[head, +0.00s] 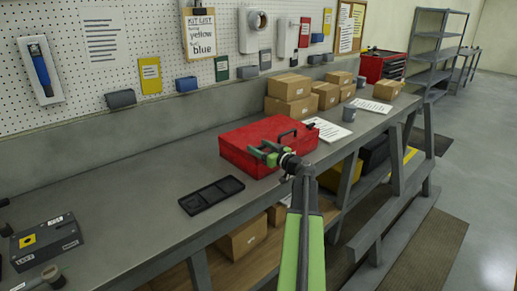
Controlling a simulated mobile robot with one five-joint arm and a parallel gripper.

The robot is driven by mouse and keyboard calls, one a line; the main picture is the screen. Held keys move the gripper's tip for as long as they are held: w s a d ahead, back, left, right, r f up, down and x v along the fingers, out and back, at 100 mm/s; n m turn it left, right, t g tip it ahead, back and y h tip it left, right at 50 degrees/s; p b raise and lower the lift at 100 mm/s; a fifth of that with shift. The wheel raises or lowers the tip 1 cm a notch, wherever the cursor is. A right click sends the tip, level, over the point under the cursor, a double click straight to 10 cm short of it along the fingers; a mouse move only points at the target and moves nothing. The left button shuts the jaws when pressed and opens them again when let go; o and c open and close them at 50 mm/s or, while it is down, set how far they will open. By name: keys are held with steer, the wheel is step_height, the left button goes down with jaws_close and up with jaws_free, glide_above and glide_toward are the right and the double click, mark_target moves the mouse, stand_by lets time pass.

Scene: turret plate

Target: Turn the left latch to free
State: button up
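A grey device (46,242) with a yellow square and small white labels lies on the bench at the lower left. The labels are too small to read surely. A dark round knob (6,229) shows at the left picture edge, partly cut off, and another knob-like part (52,275) stands at the device's near side. I cannot tell which part is the left latch or how it is turned. My gripper (262,154) has green fingers that look apart and empty. It is in front of the red toolbox, far to the right of the device.
Cardboard boxes (290,87) stand farther back. A pegboard (143,62) with bins and papers rises behind. The bench beside the device is mostly clear.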

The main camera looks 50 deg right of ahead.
steer(key=c, duration=1)
steer(key=shift+s+a, duration=0.1)
steer(key=shift+a, duration=0.1)
steer(key=shift+h, duration=0.3)
steer(key=m+h, duration=0.2)
steer(key=m+g+h, duration=0.1)
steer(key=m+h, duration=0.1)
steer(key=h, duration=0.1)
steer(key=shift+g+h, duration=0.3)
steer(key=m+g+h, duration=0.5)
steer(key=m+h, duration=0.1)
steer(key=h, duration=0.1)
steer(key=shift+w+d+g, duration=0.1)
steer(key=shift+w+g, duration=0.1)
steer(key=shift+g, duration=0.2)
steer(key=m+g+h, duration=0.1)
steer(key=m+g, duration=0.1)
steer(key=g, duration=0.1)
steer(key=m+g+h, duration=0.2)
steer(key=m+g, duration=0.1)
steer(key=g, duration=0.1)
steer(key=shift+w, duration=0.15)
steer(key=shift+s+d+m+g+h, duration=0.15)
steer(key=shift+m+g, duration=0.55)
steer(key=shift+g, duration=0.45)
steer(key=shift+s+a+m+g+h, duration=0.15)
steer(key=shift+m+g, duration=0.55)
steer(key=shift+g, duration=0.45)
steer(key=shift+d+g, duration=0.1)
steer(key=shift+g, duration=0.2)
